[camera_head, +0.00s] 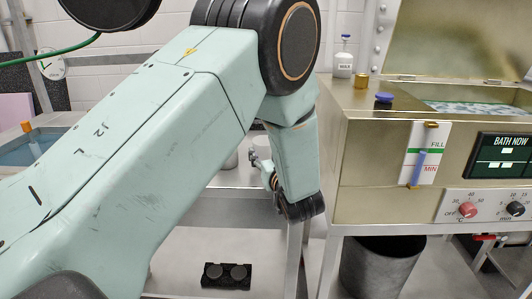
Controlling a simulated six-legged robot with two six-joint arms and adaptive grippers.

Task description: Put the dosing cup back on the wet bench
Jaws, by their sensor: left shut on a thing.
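My left arm comes in from the left, bends at the top and reaches down. Its gripper (259,158) is partly hidden behind my own arm, just above the steel bench top (235,178). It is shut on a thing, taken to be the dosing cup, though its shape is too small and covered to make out. A pale grey rounded object shows in part beside the arm (231,161), at the bench; I cannot tell whether the gripper touches it. My right gripper is not in view.
A brass-coloured bath unit (375,150) with a raised lid stands right of the arm. On its top are a white bottle (343,62), a small brass cylinder (361,81) and a blue cap (384,97). A dark bin (380,268) stands below. A black block (226,275) sits on the lower shelf.

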